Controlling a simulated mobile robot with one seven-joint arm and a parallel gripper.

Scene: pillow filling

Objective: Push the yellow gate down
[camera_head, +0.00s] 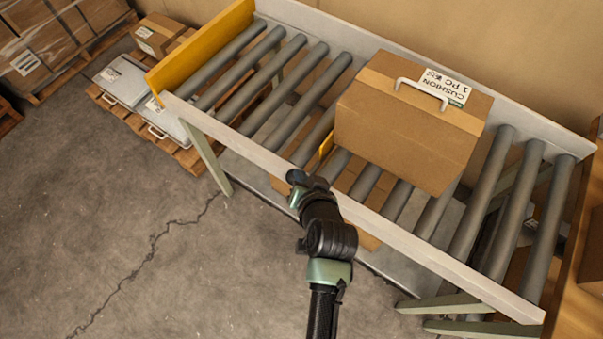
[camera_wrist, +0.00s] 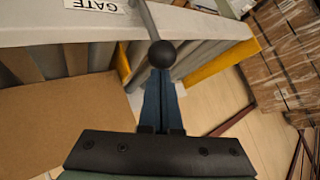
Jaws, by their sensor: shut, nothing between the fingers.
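The yellow gate (camera_head: 326,146) shows as a small yellow piece between the rollers, just left of the carton, standing above them. In the wrist view, a black ball knob (camera_wrist: 162,54) on a grey rod sits right at the tips of my gripper (camera_wrist: 161,80), by a white label reading GATE (camera_wrist: 97,5). My gripper is shut and empty, and its tips overlap the knob in the picture; I cannot tell whether they touch. In the head view, my gripper (camera_head: 296,180) is at the conveyor's near side rail, below the gate.
A cardboard carton (camera_head: 408,130) labelled CUSHION rests on the roller conveyor (camera_head: 400,255), right of the gate. A yellow end plate (camera_head: 200,55) closes the conveyor's left end. Pallets with a grey case (camera_head: 140,92) and cartons stand beyond it. The floor in front is clear.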

